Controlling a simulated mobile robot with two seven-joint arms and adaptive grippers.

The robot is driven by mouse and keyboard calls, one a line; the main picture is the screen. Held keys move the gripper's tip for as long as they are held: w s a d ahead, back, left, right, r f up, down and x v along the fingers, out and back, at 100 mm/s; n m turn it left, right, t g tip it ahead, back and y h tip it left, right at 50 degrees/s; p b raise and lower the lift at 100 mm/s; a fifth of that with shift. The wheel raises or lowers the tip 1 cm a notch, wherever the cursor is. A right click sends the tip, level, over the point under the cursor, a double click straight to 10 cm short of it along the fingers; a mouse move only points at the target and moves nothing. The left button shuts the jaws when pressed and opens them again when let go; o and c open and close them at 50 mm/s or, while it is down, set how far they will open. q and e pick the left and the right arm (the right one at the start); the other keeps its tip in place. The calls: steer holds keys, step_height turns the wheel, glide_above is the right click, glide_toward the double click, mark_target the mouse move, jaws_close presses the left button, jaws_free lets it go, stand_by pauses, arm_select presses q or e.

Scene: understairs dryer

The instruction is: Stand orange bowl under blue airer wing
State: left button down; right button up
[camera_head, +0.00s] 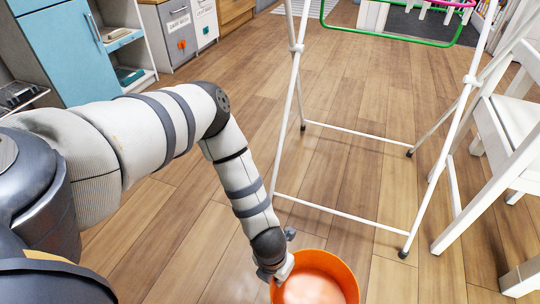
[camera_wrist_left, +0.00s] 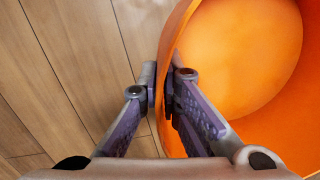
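The orange bowl (camera_head: 345,272) is at the bottom of the head view, partly cut off by its edge; it also fills the right of the left wrist view (camera_wrist_left: 245,50). My left gripper (camera_head: 280,270) is at its left rim. In the left wrist view the left gripper (camera_wrist_left: 165,88) has one finger outside the wall and one inside, closed on it. Whether the bowl touches the floor I cannot tell. The white airer frame (camera_head: 340,215) stands beyond the bowl. Its green wing (camera_head: 395,39) and a pink edge show at the top; no blue wing is in view. My right gripper is not in view.
A white chair (camera_head: 505,130) stands close to the airer's right side. A blue cabinet (camera_head: 62,50) and grey drawers (camera_head: 172,40) line the back left. Wooden floor (camera_head: 345,165) is clear between the airer's legs and low crossbars.

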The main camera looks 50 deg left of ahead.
arm_select(q)
steer(key=a+f+b, duration=0.2)
steer(key=f, duration=0.1)
steer(key=a+f+b, duration=0.2)
steer(key=a+f, duration=0.1)
steer(key=f, duration=0.1)
steer(key=a+f+b, duration=0.1)
steer(key=a+f, duration=0.2)
steer(key=f, duration=0.1)
steer(key=shift+s+a+b, duration=0.2)
steer(key=shift+s+b, duration=0.05)
steer(key=shift+b, duration=0.15)
steer(key=shift+r, duration=0.2)
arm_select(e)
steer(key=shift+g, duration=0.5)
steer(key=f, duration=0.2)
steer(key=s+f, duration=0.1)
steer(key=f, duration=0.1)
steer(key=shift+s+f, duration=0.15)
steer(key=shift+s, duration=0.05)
arm_select(q)
steer(key=shift+f, duration=0.1)
steer(key=c, duration=2.2)
jaws_free()
steer(key=shift+f, duration=0.1)
steer(key=shift+c, duration=0.2)
steer(key=o, duration=0.4)
steer(key=shift+o, duration=0.2)
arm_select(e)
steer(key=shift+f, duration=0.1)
